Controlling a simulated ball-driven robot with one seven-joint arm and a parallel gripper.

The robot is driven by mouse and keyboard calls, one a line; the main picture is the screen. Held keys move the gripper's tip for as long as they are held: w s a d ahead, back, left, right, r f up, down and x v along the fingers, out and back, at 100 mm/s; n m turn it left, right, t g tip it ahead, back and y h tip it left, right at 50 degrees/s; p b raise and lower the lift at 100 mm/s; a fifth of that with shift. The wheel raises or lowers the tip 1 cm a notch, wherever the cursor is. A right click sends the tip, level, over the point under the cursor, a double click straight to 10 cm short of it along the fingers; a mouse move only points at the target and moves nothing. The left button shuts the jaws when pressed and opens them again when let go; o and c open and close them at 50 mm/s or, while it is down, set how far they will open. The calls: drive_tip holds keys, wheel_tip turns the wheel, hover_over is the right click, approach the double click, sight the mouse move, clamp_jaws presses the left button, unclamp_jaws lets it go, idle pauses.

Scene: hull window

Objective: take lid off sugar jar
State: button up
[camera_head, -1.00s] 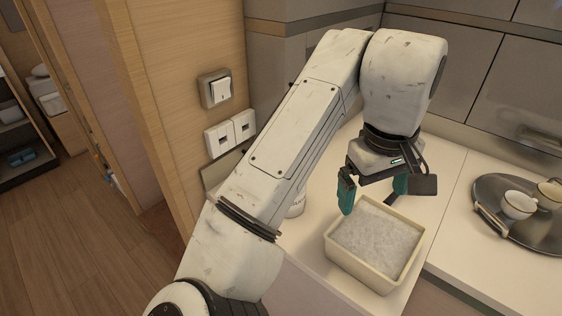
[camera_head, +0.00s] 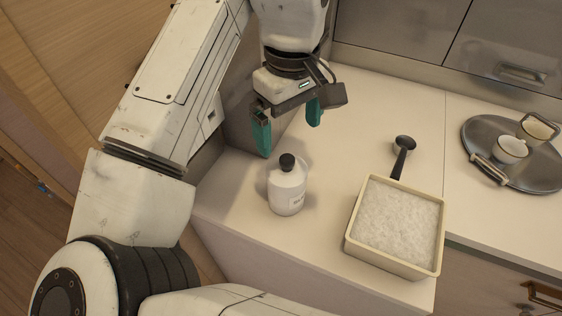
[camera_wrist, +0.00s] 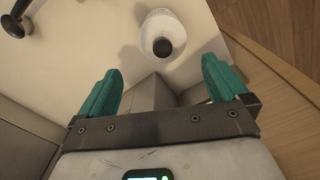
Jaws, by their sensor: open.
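A white jar (camera_head: 287,190) with a dark round knob on its lid (camera_head: 287,162) stands upright on the counter in the head view. Its label is turned and cannot be read. It also shows from above in the wrist view as a white round jar (camera_wrist: 155,22) with a dark knob (camera_wrist: 162,47). My gripper (camera_head: 289,133) is open and empty, with teal fingers apart. It is above and behind the jar in the head view. In the wrist view my gripper (camera_wrist: 162,78) has the jar beyond its fingertips, between their lines, not touching it.
A cream square tub (camera_head: 352,238) of white grains stands right of the jar. A round metal tray (camera_head: 543,172) with cups is at the far right. Cabinets (camera_head: 400,30) rise behind; the counter between has free room.

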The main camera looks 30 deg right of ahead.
sight(288, 159)
wheel_tip(288, 159, down, 4)
drive_tip(key=shift+r, duration=0.1)
drive_tip(key=shift+s+a+f+p, duration=0.15)
drive_tip(key=shift+f+p, duration=0.25)
drive_tip(key=shift+f, duration=2.35)
drive_tip(key=c, duration=0.9)
drive_tip(key=shift+r, duration=0.1)
